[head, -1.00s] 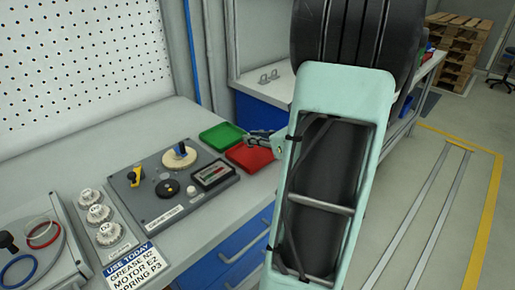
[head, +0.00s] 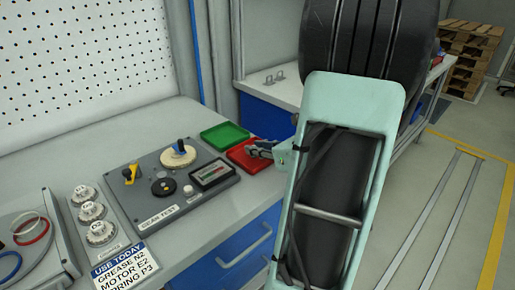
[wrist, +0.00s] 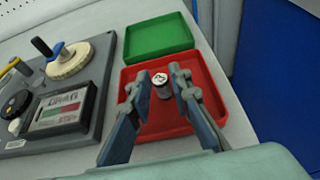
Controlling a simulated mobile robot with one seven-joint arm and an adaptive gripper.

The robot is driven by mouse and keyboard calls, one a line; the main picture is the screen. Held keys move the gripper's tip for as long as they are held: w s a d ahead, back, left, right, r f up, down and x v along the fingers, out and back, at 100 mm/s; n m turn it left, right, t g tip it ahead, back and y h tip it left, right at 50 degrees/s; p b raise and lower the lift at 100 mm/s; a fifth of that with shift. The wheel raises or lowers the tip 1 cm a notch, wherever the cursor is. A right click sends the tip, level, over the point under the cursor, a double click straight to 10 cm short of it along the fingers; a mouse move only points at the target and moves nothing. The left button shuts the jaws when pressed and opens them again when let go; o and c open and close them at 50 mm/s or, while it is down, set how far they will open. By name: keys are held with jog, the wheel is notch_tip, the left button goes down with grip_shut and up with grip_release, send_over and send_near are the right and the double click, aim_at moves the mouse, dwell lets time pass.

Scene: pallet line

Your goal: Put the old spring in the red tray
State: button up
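The red tray (head: 240,153) lies at the bench's right end. In the wrist view the red tray (wrist: 205,123) spreads beneath my fingers. A small silver cylinder (wrist: 161,84) with a dark mark on its top, apparently the old spring, stands upright between my two fingertips. Whether the cylinder touches the tray floor cannot be told. In the head view my gripper (head: 254,150) reaches over the red tray from the right, and the cylinder cannot be made out.
An empty green tray (head: 225,137) adjoins the red tray on its far side. A grey test panel (head: 160,206) with knobs and a gauge stands to the left. Labelled round caps (head: 92,212) and a "USE TODAY" sign (head: 125,268) sit nearer.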

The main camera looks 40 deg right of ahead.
jog(key=shift+o, duration=1.1)
jog(key=shift+r, duration=0.15)
jog(key=shift+s+d+r, duration=0.1)
jog(key=shift+s+r, duration=0.1)
jog(key=shift+s, duration=0.1)
jog(key=p+v, duration=0.2)
jog(key=v, duration=0.9)
jog(key=shift+s, duration=0.2)
jog(key=shift+w, duration=0.1)
